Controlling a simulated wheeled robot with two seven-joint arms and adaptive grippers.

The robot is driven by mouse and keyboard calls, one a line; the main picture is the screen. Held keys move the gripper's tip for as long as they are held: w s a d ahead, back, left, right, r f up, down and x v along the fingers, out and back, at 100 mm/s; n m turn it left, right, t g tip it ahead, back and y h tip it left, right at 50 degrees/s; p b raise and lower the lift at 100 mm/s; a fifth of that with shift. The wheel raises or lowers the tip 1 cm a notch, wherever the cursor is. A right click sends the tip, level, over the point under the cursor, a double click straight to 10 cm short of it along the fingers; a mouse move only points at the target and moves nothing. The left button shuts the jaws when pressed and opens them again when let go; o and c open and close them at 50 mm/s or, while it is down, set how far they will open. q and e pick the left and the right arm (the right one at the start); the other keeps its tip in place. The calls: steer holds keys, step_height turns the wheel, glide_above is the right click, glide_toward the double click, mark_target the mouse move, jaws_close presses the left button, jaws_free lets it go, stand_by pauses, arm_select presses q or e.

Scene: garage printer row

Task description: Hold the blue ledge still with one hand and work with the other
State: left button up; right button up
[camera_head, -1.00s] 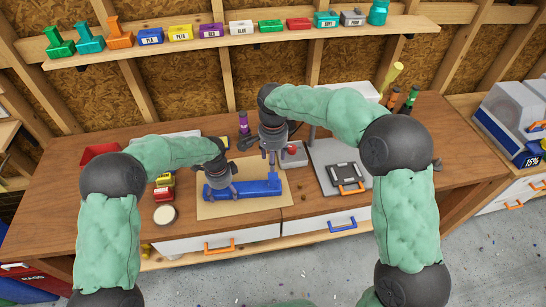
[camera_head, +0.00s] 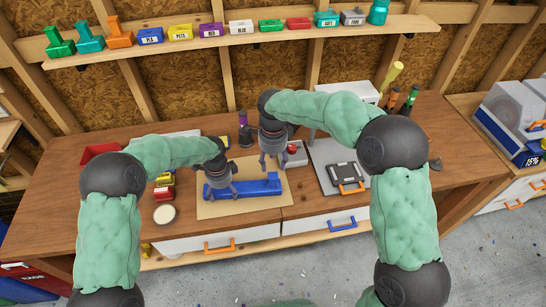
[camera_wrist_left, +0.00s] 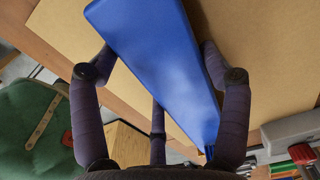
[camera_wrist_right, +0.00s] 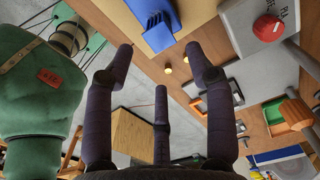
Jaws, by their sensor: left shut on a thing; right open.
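The blue ledge (camera_head: 255,187) lies on a tan board (camera_head: 212,210) on the workbench. My left gripper (camera_head: 218,190) is shut on the ledge near its left end. In the left wrist view the ledge (camera_wrist_left: 160,60) runs between the fingers of the left gripper (camera_wrist_left: 158,100). My right gripper (camera_head: 274,160) is open and empty above the far right part of the board. In the right wrist view the ledge's slotted end (camera_wrist_right: 155,28) is beyond the fingers of the right gripper (camera_wrist_right: 160,75), apart from them. Parts of the ledge are hidden by my left gripper.
A grey box with a red button (camera_head: 295,154) stands right of the board. A grey plate (camera_head: 325,152) holds a dark frame further right. A round cream-topped item (camera_head: 164,215) is left of the board.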

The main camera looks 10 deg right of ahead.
mark_target(273, 175)
steer(key=shift+f, duration=5.1)
jaws_close()
jaws_free()
